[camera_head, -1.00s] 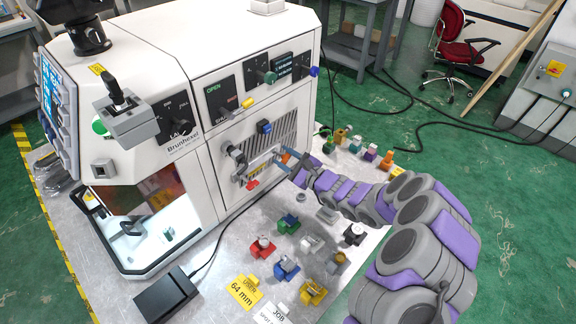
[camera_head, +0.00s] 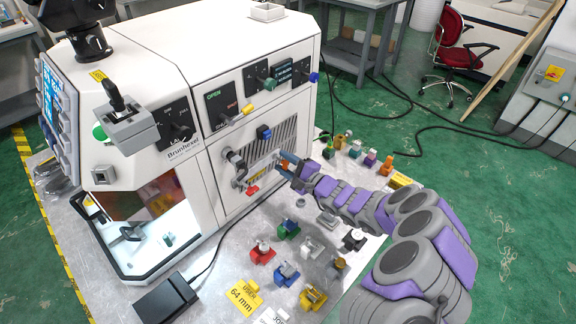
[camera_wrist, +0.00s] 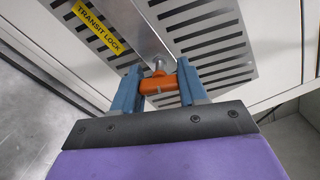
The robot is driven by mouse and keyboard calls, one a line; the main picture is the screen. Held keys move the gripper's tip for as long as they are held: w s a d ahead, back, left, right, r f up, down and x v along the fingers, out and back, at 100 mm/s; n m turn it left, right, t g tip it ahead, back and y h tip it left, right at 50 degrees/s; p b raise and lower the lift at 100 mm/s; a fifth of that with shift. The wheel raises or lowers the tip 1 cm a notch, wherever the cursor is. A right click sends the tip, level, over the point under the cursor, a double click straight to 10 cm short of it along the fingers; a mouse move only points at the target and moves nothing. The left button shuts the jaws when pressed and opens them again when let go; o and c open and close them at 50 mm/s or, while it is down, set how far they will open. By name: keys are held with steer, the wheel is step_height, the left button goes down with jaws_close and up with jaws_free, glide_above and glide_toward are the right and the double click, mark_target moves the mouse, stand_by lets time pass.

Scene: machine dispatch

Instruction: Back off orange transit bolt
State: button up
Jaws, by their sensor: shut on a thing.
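The orange transit bolt (camera_wrist: 158,82) shows in the wrist view as an orange cross-handle with a silver shank running into a metal bar on the machine's vented panel. My gripper (camera_wrist: 160,88) has its two blue fingers on either side of the orange handle and is shut on it. In the head view my gripper (camera_head: 287,165) is at the side of the white machine (camera_head: 175,60), beside the vented panel (camera_head: 285,140). The yellow TRANSIT LOCK label (camera_wrist: 96,24) is on the panel left of the bolt. How far the shank sits in the bar cannot be told.
Colored fixtures, including a red one (camera_head: 262,252), a blue one (camera_head: 287,273) and a yellow one (camera_head: 313,297), stand on the metal table (camera_head: 225,245) below my arm. A black pedal box (camera_head: 166,299) lies near the front edge. More small parts stand behind my arm.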

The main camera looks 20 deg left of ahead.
steer(key=shift+r, duration=0.1)
steer(key=n, duration=0.5)
stand_by(0.3)
steer(key=n, duration=0.5)
steer(key=shift+r, duration=0.1)
steer(key=n, duration=0.5)
stand_by(0.4)
